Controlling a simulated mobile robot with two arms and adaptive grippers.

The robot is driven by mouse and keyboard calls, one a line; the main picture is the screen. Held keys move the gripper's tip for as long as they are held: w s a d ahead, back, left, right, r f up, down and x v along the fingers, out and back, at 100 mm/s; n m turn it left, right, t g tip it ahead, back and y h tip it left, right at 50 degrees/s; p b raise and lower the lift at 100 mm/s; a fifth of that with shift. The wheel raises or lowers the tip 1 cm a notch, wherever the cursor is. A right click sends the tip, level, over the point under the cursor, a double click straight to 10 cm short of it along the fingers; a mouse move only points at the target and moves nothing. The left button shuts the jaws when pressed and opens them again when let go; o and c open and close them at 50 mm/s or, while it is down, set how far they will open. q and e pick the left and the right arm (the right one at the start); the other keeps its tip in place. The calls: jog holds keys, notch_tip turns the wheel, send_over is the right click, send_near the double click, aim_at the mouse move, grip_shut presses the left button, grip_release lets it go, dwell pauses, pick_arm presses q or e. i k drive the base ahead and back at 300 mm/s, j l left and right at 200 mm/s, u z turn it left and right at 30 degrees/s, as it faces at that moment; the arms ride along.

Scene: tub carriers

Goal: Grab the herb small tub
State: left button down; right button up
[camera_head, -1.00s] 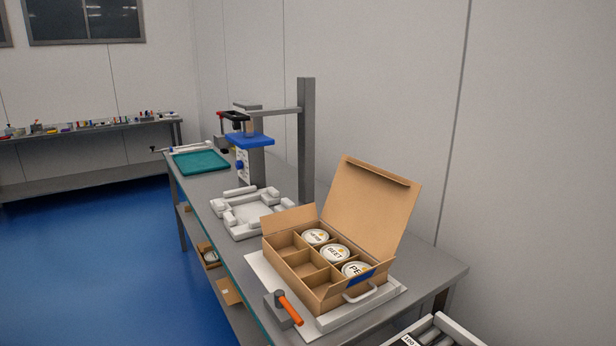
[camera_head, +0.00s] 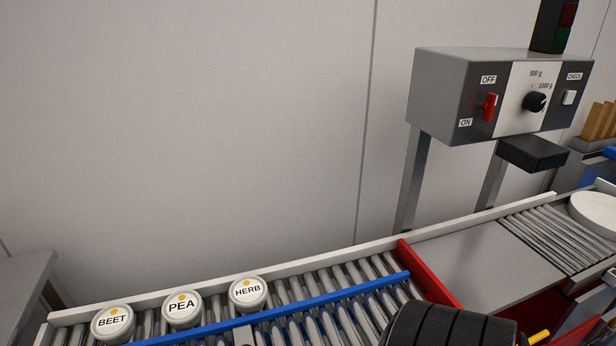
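The herb small tub (camera_head: 248,293) is round and white, with HERB and a yellow mark on its lid. It stands upright on the roller conveyor (camera_head: 340,279), at the right end of a row of three tubs. The pea tub (camera_head: 182,308) is just left of it, and the beet tub (camera_head: 113,323) is at the far left. Neither of my grippers can be made out in this view.
A blue guide rail (camera_head: 300,304) runs in front of the tubs. A red divider (camera_head: 430,275) crosses the conveyor to the right. A grey control box (camera_head: 490,95) with a red switch and dial stands behind it. A black ribbed cylinder (camera_head: 450,328) is at the bottom.

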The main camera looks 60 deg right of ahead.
aim_at(248, 294)
jog(key=z, duration=1.25)
